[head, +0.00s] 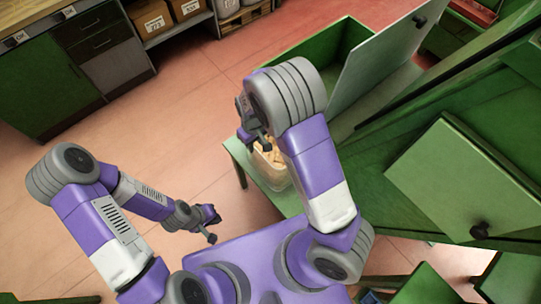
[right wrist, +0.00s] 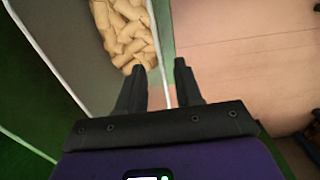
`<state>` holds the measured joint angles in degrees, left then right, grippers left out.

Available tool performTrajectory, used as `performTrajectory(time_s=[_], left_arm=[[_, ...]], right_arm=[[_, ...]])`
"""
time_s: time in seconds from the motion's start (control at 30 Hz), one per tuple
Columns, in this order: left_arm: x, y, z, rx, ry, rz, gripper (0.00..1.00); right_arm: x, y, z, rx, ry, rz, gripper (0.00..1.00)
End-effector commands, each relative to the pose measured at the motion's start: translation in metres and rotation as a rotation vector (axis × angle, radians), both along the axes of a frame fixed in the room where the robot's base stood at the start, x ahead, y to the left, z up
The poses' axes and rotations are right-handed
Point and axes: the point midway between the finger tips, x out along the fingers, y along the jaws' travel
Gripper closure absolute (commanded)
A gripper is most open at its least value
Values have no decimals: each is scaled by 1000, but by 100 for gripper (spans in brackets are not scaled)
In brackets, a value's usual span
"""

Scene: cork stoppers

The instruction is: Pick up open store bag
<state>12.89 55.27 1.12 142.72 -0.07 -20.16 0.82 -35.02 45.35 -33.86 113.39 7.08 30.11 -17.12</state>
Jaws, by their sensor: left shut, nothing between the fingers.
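The open store bag (head: 272,172) is a pale, see-through container with tan corks in it. It stands on the green bench top, partly hidden by my right arm in the head view. In the right wrist view its corks (right wrist: 125,32) show at the top, left of centre. My right gripper (right wrist: 161,75) is open, one finger on the cork side and one on the outer side of a thin edge that runs between them. I cannot tell whether either finger touches it. My left gripper (head: 212,228) is shut and empty, low at left, away from the bag.
A green bin with a raised grey-white lid (head: 383,62) stands behind the bag. A green cabinet door (head: 465,180) is at the right. Cabinets (head: 45,85) and shelved cardboard boxes (head: 152,17) are at the back left. The reddish floor (head: 150,125) at left is clear.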

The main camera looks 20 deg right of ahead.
Motion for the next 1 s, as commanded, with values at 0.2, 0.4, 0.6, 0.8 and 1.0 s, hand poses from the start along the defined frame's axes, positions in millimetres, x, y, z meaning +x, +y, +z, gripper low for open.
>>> performTrajectory(time_s=[0.2, 0.4, 0.6, 0.8, 1.0], left_arm=[[0, 0, -12, 0, -1, 0, 100], [0, 0, -16, 0, -1, 0, 100], [0, 0, -23, 0, -1, 0, 100], [0, 0, -25, 0, -1, 0, 100], [0, 0, -24, 0, -1, 0, 100]], right_arm=[[-1, 0, -21, 0, 2, -2, 65], [-5, -1, -43, 0, 3, -1, 65], [-12, -4, -73, -1, 3, -1, 65], [-11, -3, -84, 0, 0, -1, 65], [-11, -3, -84, 0, -1, -1, 68]])
